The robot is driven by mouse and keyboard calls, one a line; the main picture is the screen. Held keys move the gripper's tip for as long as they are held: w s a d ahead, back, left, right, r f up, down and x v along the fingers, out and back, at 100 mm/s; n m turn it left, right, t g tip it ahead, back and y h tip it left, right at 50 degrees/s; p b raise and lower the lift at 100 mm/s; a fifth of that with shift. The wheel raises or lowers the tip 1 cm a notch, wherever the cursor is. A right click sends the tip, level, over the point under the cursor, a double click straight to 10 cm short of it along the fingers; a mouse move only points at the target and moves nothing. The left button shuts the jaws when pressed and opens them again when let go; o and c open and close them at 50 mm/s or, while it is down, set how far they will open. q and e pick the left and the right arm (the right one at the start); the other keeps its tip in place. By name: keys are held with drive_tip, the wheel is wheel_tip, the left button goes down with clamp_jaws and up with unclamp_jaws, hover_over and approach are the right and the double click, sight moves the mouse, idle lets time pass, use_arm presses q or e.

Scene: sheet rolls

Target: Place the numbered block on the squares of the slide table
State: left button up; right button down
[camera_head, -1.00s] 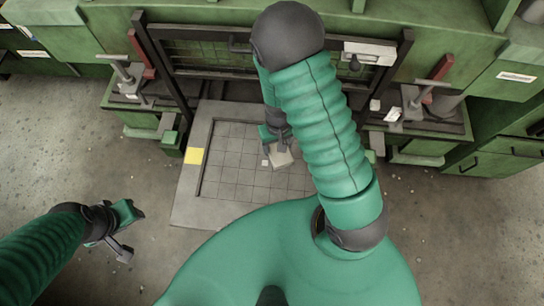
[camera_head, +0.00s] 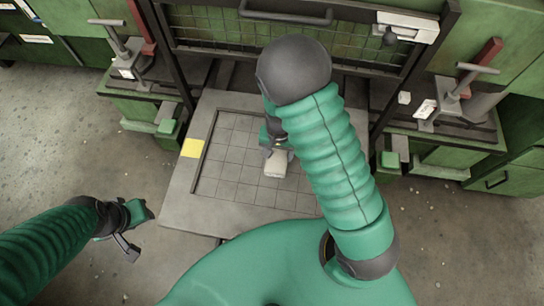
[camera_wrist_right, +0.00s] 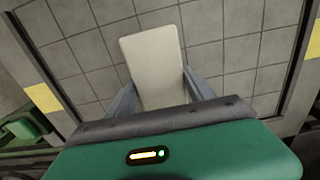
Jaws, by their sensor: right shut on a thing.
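The slide table (camera_head: 176,213) is a grey plate with a recessed grid of squares and a yellow patch on its left border. My right gripper (camera_head: 275,158) is over the middle of the grid, shut on a pale block (camera_head: 276,167). In the right wrist view the same block (camera_wrist_right: 153,62) stands out between the two fingers (camera_wrist_right: 160,88), with grid squares behind it. No number shows on the block's visible face. I cannot tell whether it touches the squares. My left gripper (camera_head: 133,235) hangs left of the table, empty; its fingers look spread.
A dark frame with a mesh panel (camera_head: 290,40) stands behind the table. Green side benches with clamps stand at the left (camera_head: 130,55) and right (camera_head: 450,105). My right arm hides part of the grid's right side. Grid squares on the left are clear.

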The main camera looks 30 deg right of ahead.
sight(273, 158)
drive_tip(key=shift+w+a, duration=0.55)
drive_tip(key=shift+a, duration=0.05)
drive_tip(key=shift+w+a+f, duration=0.15)
drive_tip(key=shift+f, duration=0.1)
wheel_tip(273, 158, down, 3)
drive_tip(key=shift+f+b, duration=0.2)
drive_tip(key=shift+b, duration=0.65)
drive_tip(key=shift+r, duration=0.1)
drive_tip(key=shift+c, duration=1.9)
unclamp_jaws()
